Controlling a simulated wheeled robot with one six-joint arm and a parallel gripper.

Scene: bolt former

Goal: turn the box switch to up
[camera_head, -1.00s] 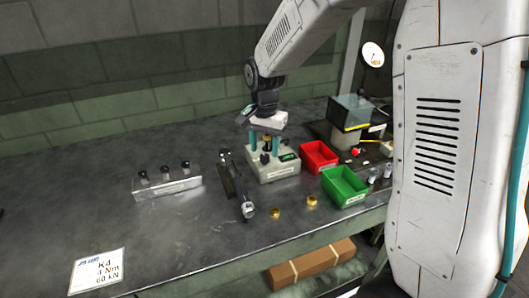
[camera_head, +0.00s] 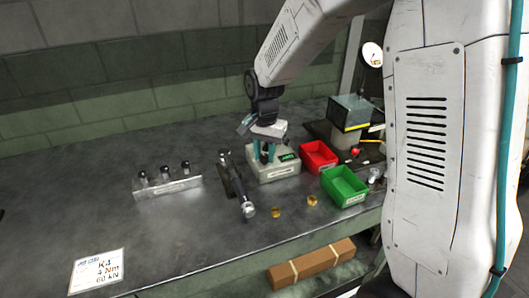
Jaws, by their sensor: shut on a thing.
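The pale box (camera_head: 284,172) with a small green display (camera_head: 288,157) stands on the bench near the middle of the picture. My gripper (camera_head: 264,159) comes down from above onto the left part of the box top. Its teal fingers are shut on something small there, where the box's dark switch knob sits. The fingers and the wrist hide the knob, so its pointing direction cannot be read.
A red bin (camera_head: 319,170) and a green bin (camera_head: 337,197) stand right of the box. A wrench-like tool (camera_head: 237,183) lies close on its left. Two brass pieces (camera_head: 277,212) lie in front. A rack with dark-topped pieces (camera_head: 168,188) stands farther left.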

